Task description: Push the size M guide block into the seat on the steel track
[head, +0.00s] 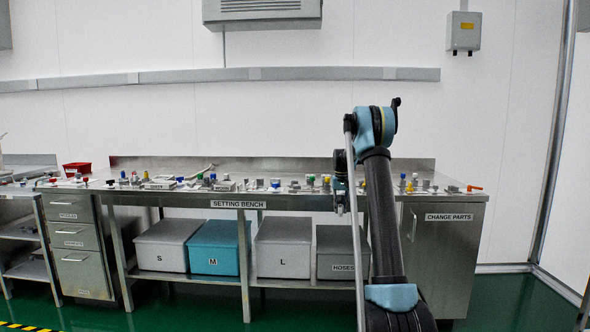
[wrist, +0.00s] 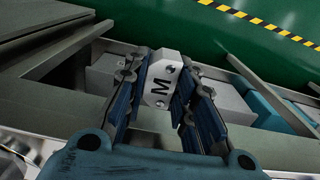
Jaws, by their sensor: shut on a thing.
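My gripper (wrist: 161,92) is shut on a light grey guide block (wrist: 168,70) marked with a black M. The block sits between the two blue ribbed finger pads, and its lettered face shows in the wrist view. In the head view my gripper (head: 341,180) is at the setting bench, right of its middle, partly behind my own arm. The block cannot be made out there. I cannot pick out the steel track or its seat with certainty in either view.
The steel setting bench (head: 270,173) carries many small parts along its top. Bins marked S (head: 160,246), M (head: 213,247), L (head: 283,247) and HOSES (head: 341,252) stand on its lower shelf. A change parts cabinet (head: 445,245) is at the right. Green floor (wrist: 225,50) lies beyond the bench edge.

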